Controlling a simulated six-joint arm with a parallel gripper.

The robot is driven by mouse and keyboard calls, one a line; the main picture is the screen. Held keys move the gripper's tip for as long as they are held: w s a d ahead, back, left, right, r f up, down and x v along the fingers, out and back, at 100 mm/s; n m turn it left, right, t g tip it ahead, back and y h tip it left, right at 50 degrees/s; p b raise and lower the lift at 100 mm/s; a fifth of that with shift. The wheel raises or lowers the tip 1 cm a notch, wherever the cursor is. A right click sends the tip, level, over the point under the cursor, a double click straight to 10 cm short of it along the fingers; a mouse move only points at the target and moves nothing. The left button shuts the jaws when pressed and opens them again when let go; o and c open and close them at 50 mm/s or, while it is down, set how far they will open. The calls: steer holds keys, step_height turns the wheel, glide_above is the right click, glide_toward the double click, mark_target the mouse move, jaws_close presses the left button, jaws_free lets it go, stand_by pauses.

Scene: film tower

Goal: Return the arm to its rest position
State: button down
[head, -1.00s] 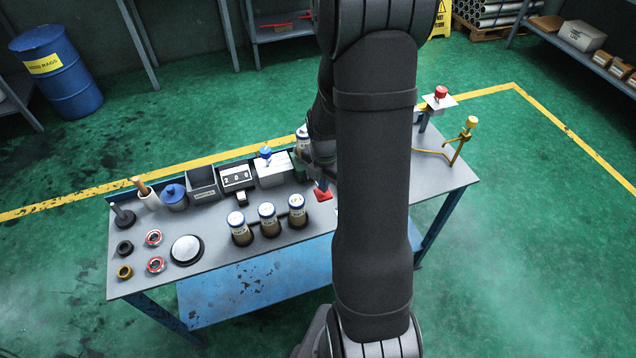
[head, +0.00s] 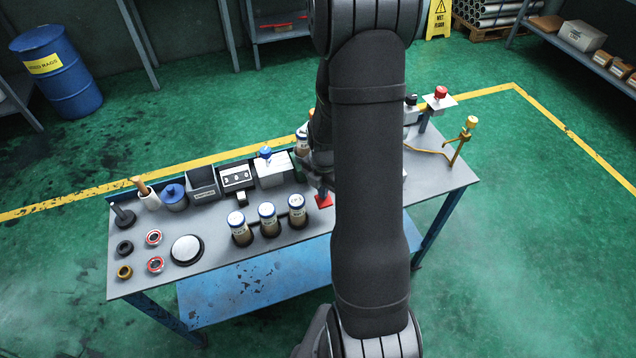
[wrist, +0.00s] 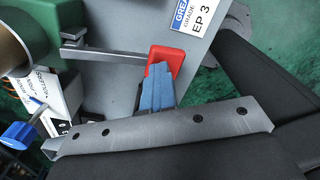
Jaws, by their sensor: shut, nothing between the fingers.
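My gripper (wrist: 158,88) shows in the wrist view with its blue fingers shut together and nothing between them. The fingertips overlap a red paddle (wrist: 168,60) at the end of a metal bar from a green machine body (wrist: 30,40); I cannot tell whether they touch it. In the head view, my dark arm crosses the picture and hides much of the gripper and the bench's right half. The red paddle (head: 324,201) shows just left of the arm.
The bench (head: 215,262) holds three blue-capped jars (head: 267,219) in front, a counter box (head: 237,178), a grey bin (head: 203,183) and a white disc (head: 186,249). A red knob (head: 440,92) and yellow-topped brass stand (head: 472,122) rise at right.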

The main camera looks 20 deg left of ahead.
steer(key=shift+r, duration=2)
steer(key=c, duration=1.7)
jaws_free()
steer(key=shift+w+a+r, duration=0.1)
steer(key=shift+a, duration=0.1)
steer(key=o, duration=1.4)
steer(key=w+a+r+m, duration=0.3)
steer(key=w+a+r, duration=0.1)
steer(key=a+r, duration=0.5)
steer(key=shift+a+r, duration=0.2)
steer(key=shift+a, duration=0.95)
steer(key=o, duration=0.3)
steer(key=a+r+m, duration=0.3)
steer(key=a+r, duration=0.5)
steer(key=r, duration=0.2)
steer(key=shift+s+a, duration=0.15)
steer(key=shift+s, duration=0.2)
step_height(320, 180, down, 10)
steer(key=shift+r, duration=0.2)
step_height(320, 180, up, 10)
steer(key=shift+c, duration=0.4)
